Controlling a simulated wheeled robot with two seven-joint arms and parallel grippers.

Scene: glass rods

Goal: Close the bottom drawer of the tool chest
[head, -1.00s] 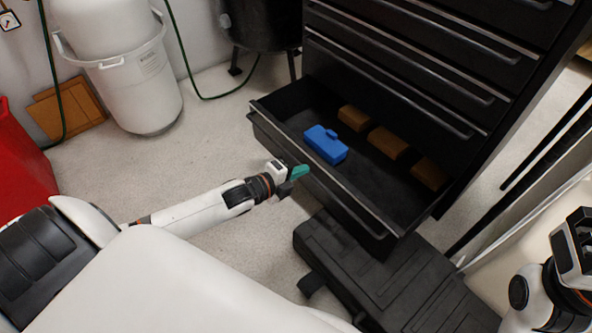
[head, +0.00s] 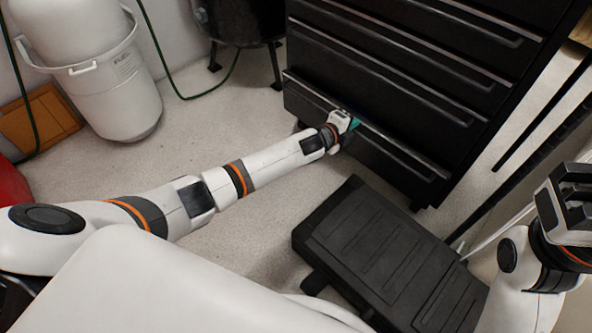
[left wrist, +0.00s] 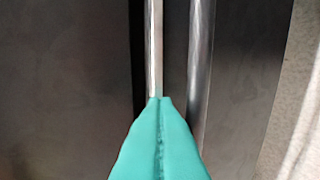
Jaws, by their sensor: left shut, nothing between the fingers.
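The black tool chest (head: 400,70) stands at the upper right of the head view.
A black case (head: 385,255) lies on the floor in front of the chest. A white canister (head: 110,85) and a dark legged vessel (head: 245,25) stand to the left.

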